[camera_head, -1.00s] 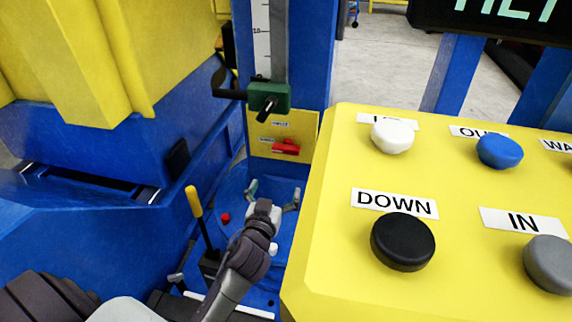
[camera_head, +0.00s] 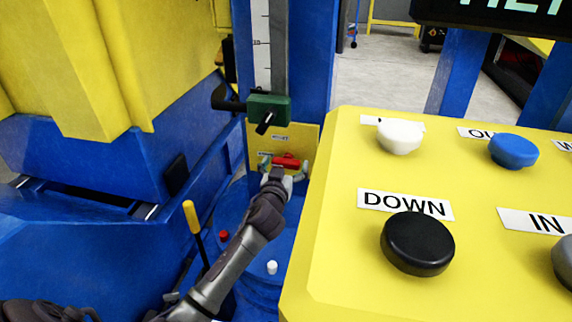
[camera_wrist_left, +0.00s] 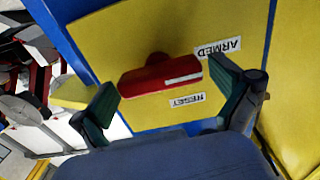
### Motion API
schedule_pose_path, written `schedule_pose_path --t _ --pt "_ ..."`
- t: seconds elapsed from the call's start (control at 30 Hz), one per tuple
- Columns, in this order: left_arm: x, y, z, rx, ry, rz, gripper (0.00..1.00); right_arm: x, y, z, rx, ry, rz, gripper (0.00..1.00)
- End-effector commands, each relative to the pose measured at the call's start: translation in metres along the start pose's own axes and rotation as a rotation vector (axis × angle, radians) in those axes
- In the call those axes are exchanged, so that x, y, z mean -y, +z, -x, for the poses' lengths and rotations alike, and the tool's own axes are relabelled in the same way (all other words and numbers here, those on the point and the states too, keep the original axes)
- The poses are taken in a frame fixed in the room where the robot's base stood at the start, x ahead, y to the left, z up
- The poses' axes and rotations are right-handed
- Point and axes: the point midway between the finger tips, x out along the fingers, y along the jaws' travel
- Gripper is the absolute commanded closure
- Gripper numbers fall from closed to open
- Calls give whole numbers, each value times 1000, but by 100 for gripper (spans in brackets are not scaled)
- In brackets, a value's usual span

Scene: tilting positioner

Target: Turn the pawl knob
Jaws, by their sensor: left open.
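The pawl knob, a red bar with a white stripe (camera_wrist_left: 160,77), is on a yellow plate with labels reading ARMED and RESET. In the head view the red knob (camera_head: 287,162) shows low on the yellow plate (camera_head: 308,138), partly behind my gripper. My left gripper (camera_head: 281,163) is at the knob. In the left wrist view its green-padded fingers (camera_wrist_left: 163,93) are spread apart, one toward each end of the bar. I see no clear contact. My right gripper is not in view.
A yellow control panel (camera_head: 335,230) with large push buttons, including a black DOWN button (camera_head: 417,243), stands close on the right. A green block with a black handle (camera_head: 268,108) sits above the plate. A yellow-topped lever (camera_head: 190,218) stands at lower left.

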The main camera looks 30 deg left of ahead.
Motion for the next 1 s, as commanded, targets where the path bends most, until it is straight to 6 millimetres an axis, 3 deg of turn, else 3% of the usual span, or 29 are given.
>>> schedule_pose_path --t 0.33,0.67,1.0 --pt "0 0 -4 0 0 1 0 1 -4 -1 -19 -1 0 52" --pt "0 0 -4 1 0 1 54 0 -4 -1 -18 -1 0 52" --pt "0 0 -4 1 0 -53 54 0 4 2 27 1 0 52"
